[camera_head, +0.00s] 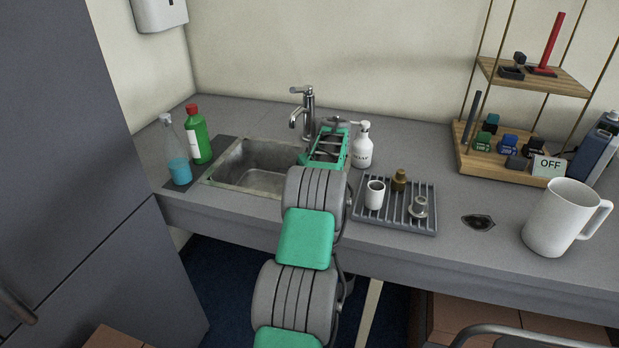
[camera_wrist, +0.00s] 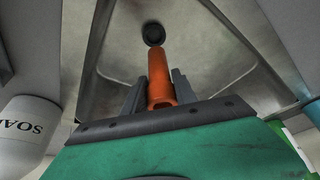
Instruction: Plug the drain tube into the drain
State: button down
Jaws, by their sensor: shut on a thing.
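The drain tube (camera_wrist: 161,72) is an orange cylinder between the two dark fingers of my gripper (camera_wrist: 159,92), which is shut on it. The drain (camera_wrist: 153,33) is a dark round hole in the floor of the metal sink (camera_wrist: 215,65). In the wrist view the tube's far end lies right at the drain's near edge; I cannot tell whether it touches or is above it. In the head view my green gripper (camera_head: 327,147) is over the right side of the sink (camera_head: 230,175). The tube and drain are hidden there.
A soap bottle (camera_head: 362,146) stands close to the right of my gripper; it also shows in the wrist view (camera_wrist: 28,128). The faucet (camera_head: 307,110) rises behind the sink. A blue bottle (camera_head: 178,158) and a green bottle (camera_head: 198,138) stand left; a drying rack (camera_head: 398,220) with cups is right.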

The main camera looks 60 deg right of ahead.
jog(key=shift+f+b, duration=1.2)
jog(key=shift+f, duration=1.15)
jog(key=shift+f+b, duration=0.75)
jog(key=shift+f, duration=0.7)
jog(key=c, duration=1.2)
grip_release()
jog(key=shift+r, duration=0.1)
jog(key=shift+c, duration=0.2)
jog(key=shift+o, duration=0.2)
jog(key=o, duration=0.5)
jog(key=shift+o, duration=0.2)
jog(key=v, duration=0.7)
jog(key=shift+r, duration=0.35)
